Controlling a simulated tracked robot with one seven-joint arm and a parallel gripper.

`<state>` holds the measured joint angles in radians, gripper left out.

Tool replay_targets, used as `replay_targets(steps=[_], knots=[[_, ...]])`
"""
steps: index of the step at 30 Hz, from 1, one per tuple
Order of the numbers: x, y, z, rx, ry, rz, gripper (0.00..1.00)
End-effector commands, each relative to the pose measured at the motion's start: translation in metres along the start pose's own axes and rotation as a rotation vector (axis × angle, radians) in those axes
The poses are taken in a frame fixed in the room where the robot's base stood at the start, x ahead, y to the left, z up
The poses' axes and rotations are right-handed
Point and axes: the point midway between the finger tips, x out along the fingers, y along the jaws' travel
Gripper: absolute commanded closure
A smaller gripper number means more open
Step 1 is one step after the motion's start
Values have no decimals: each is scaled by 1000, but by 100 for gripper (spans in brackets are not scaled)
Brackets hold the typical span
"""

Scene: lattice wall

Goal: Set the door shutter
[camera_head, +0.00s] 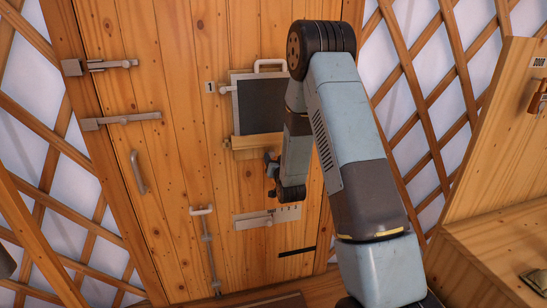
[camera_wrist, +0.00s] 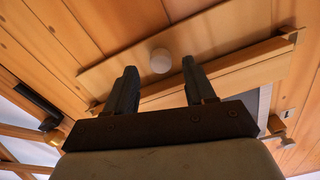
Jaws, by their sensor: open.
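On the wooden door, a dark grey panel (camera_head: 260,105) sits in a pale frame with a handle (camera_head: 270,63) on top. A wooden ledge (camera_head: 255,143) runs along its lower edge. I cannot tell which part is the moving shutter. In the wrist view, a round white knob (camera_wrist: 161,60) stands on a wooden board (camera_wrist: 105,76) beside a wooden rail (camera_wrist: 245,66). My gripper (camera_head: 270,176) is just below the ledge, in front of the door; my arm hides part of the panel. In the wrist view, my gripper (camera_wrist: 159,70) is open, with the knob appearing between its fingertips. Contact cannot be told.
The door also carries two bolts (camera_head: 100,66) (camera_head: 121,120), a pull handle (camera_head: 138,172), a vertical bolt (camera_head: 207,245), a marked slide plate (camera_head: 267,217) and a black slot (camera_head: 296,252). Lattice walls flank it. A wooden box (camera_head: 500,190) stands at the right.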

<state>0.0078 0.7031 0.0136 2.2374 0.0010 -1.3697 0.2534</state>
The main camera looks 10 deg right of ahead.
Motion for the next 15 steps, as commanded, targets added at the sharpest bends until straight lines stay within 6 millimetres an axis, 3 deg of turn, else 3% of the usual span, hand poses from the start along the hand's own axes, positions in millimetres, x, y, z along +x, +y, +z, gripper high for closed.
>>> replay_targets(steps=[6,15], knots=[[23,0,0,0,0,0,46],[29,-1,0,0,-1,-1,46]])
